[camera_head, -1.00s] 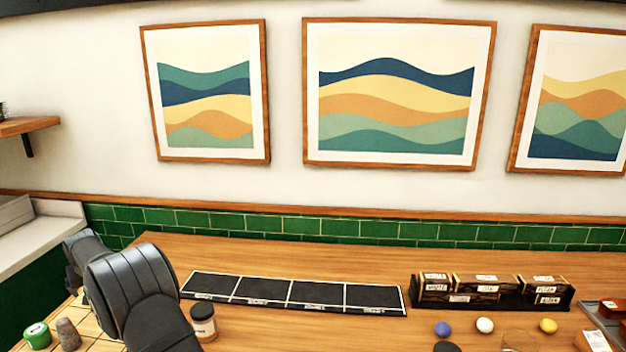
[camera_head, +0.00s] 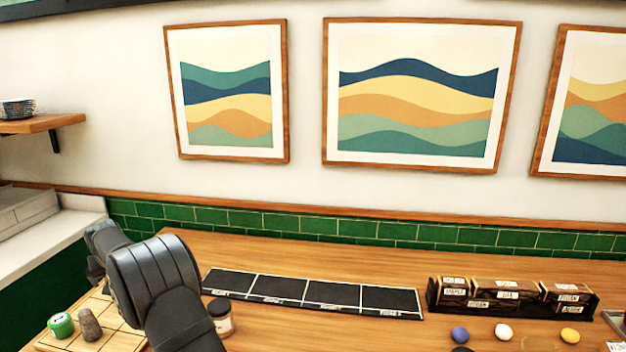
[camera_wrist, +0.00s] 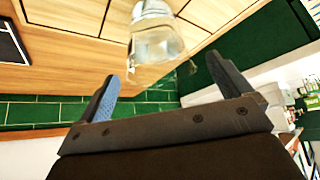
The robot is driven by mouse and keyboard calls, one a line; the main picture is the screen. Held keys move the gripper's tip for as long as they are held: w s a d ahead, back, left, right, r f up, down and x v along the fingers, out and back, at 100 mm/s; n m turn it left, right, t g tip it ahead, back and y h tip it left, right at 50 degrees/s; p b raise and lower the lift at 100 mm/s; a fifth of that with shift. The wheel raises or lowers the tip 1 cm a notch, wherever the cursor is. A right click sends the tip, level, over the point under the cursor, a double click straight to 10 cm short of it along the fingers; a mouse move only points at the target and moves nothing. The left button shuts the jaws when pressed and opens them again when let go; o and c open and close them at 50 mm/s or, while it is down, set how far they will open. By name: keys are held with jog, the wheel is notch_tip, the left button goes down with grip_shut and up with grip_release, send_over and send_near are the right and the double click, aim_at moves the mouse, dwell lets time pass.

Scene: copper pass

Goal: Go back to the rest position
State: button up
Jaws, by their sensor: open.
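My gripper (camera_wrist: 122,92) is open in the wrist view, with its two fingers apart and nothing between them. A clear glass jar or cup (camera_wrist: 155,40) shows beyond the fingertips, apart from them, over the wooden board. In the head view my dark arm stands at the lower left and hides the gripper's fingers.
A black four-section mat (camera_head: 310,293) lies right of my arm, beside a small lidded jar (camera_head: 221,318). A green-topped container (camera_head: 61,325) and grey stone-like piece (camera_head: 90,324) stand on a gridded board (camera_head: 110,338). Blue (camera_head: 460,335), white and yellow balls lie before a black rack (camera_head: 512,307).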

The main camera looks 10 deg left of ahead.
jog(key=x, duration=0.4)
jog(key=shift+f, duration=0.25)
jog(key=r, duration=0.4)
jog(key=shift+w+d+r, duration=0.2)
jog(key=shift+d+r, duration=0.05)
jog(key=shift+o, duration=0.4)
